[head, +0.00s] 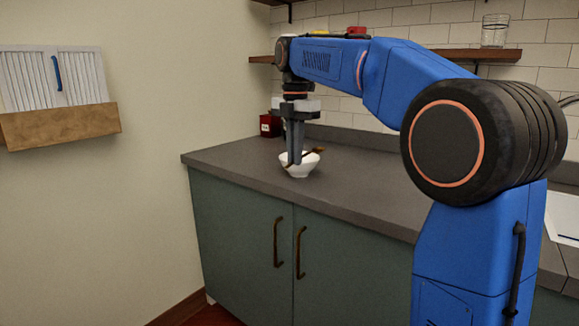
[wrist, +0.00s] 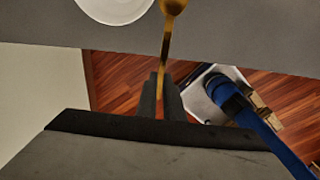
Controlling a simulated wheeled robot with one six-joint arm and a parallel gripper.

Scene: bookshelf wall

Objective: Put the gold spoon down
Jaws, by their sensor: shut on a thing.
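My gripper (head: 295,158) points down over the counter and is shut on the gold spoon (head: 318,151). In the wrist view the spoon (wrist: 168,30) runs from between my fingertips (wrist: 160,80) up the picture, its handle held and its rounded end at the top edge. A white bowl (head: 300,169) stands on the grey counter (head: 350,175). In the head view the fingers and spoon overlap the bowl. In the wrist view the bowl (wrist: 113,8) is partly cut off, with the spoon to its right. I cannot tell whether the spoon touches anything.
A dark red box (head: 268,125) stands at the back of the counter. A glass (head: 494,30) is on the wall shelf (head: 500,54). A wooden wall rack (head: 60,125) hangs at left. The counter looks clear to the right of the bowl, though my arm hides part.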

